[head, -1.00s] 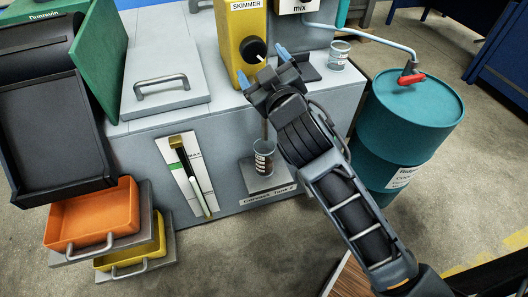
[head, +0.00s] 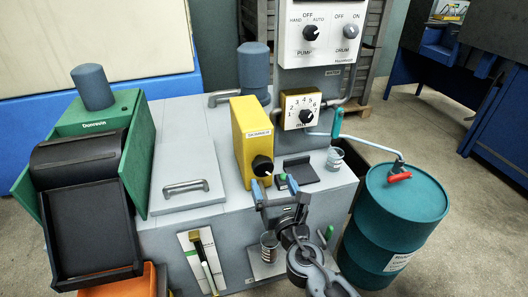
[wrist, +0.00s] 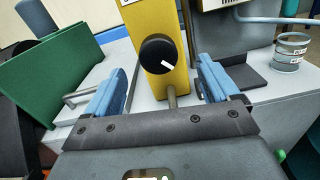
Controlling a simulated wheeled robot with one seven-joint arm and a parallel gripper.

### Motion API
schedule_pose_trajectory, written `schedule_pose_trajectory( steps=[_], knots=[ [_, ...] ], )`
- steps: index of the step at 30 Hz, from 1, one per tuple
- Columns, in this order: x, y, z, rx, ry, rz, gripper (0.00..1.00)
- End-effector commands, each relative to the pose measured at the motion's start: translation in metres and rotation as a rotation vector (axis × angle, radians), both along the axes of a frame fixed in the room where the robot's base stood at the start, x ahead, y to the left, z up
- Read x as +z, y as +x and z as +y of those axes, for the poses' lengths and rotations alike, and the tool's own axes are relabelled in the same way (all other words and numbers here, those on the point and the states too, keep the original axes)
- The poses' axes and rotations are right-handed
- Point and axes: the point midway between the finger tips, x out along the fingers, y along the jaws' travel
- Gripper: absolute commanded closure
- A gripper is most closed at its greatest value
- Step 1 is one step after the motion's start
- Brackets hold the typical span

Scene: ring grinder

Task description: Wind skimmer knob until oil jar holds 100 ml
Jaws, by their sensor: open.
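The yellow skimmer box (head: 250,135) stands on the grey machine top. Its round black knob (head: 262,166) with a white pointer mark faces me on the lower front; the knob shows large in the wrist view (wrist: 158,54). My gripper (head: 273,188) is open, just below and in front of the knob. In the wrist view the blue fingers stand left and right of the knob, apart from it, with nothing between them. The skimmer's outlet rod (wrist: 171,96) hangs below the knob.
A second beaker (head: 335,158) stands on the machine top at right. A teal drum (head: 395,225) with a red-handled tap (head: 399,177) stands further right. A mix dial (head: 305,114) and pump panel (head: 322,35) rise behind. A black chute (head: 80,215) is at left.

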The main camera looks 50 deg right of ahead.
Motion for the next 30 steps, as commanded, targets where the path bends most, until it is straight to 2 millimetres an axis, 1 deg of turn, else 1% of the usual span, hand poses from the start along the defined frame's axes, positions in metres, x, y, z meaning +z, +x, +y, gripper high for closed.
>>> schedule_pose_trajectory(
  steps=[1,3,6,8,18,21,25,30],
  knots=[
    [0.003,-0.001,0.002,0.007,-0.064,0.054,0.12],
    [0.000,-0.001,0.004,0.015,-0.129,0.104,0.12],
    [-0.002,0.001,0.004,0.018,-0.171,0.135,0.12],
    [-0.003,0.005,0.001,0.018,-0.175,0.138,0.12],
    [-0.002,0.047,-0.028,0.017,-0.172,0.133,0.12],
    [-0.003,0.056,-0.033,0.018,-0.171,0.133,0.12],
    [-0.004,0.062,-0.037,0.019,-0.170,0.135,0.12],
    [-0.003,0.064,-0.038,0.019,-0.170,0.134,0.12]
  ],
)
